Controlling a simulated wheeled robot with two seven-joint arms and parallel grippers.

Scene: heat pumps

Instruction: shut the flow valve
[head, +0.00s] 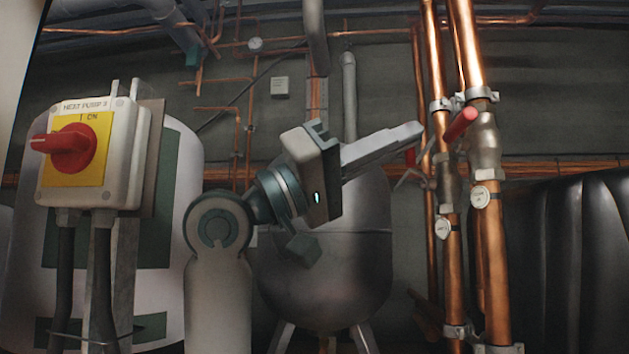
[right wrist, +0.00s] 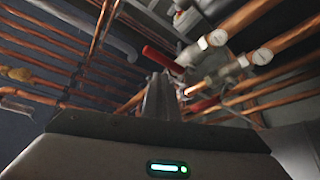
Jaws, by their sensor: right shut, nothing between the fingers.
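Two copper pipes at the right of the head view each carry a grey metal valve. The nearer, right-hand valve (head: 485,140) has a red lever handle (head: 461,124) that slants down to the left. The left-hand valve (head: 448,180) has another red handle (head: 410,152), partly behind my fingertips. Round white tags hang below the valves; I cannot read which is flow. My right gripper (head: 417,131) is shut and empty, left of the nearer handle and apart from it. In the right wrist view its fingers (right wrist: 158,82) point towards a red handle (right wrist: 163,58). My left gripper is not in view.
A switch box (head: 90,150) with a red knob on a yellow plate, marked ON, stands at the left. A grey tank (head: 335,265) stands behind my right arm. A black ribbed object (head: 575,260) is at the right.

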